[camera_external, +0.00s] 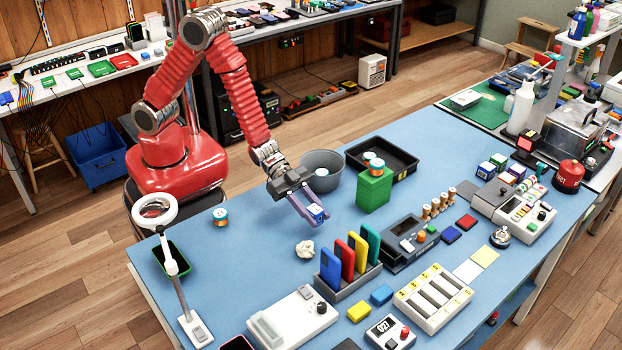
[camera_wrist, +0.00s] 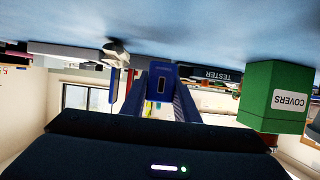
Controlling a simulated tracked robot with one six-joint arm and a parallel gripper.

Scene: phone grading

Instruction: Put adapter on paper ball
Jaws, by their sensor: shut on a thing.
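My gripper (camera_external: 308,208) is shut on the adapter (camera_external: 317,211), a small blue block with a pale face, and holds it above the blue table. In the wrist view my gripper (camera_wrist: 159,100) has its two fingers on either side of the adapter (camera_wrist: 161,80), which shows a dark slot on its blue face. The paper ball (camera_external: 305,249), crumpled and off-white, lies on the table below and slightly left of the held adapter in the external view. It also shows in the wrist view (camera_wrist: 115,52), left of the adapter. The two are apart.
A rack of coloured phones (camera_external: 346,262) stands close to the right of the paper ball. A green covers box (camera_external: 374,192), a grey bucket (camera_external: 322,172) and a black tray (camera_external: 400,160) are behind. A tester (camera_external: 408,240) stands right.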

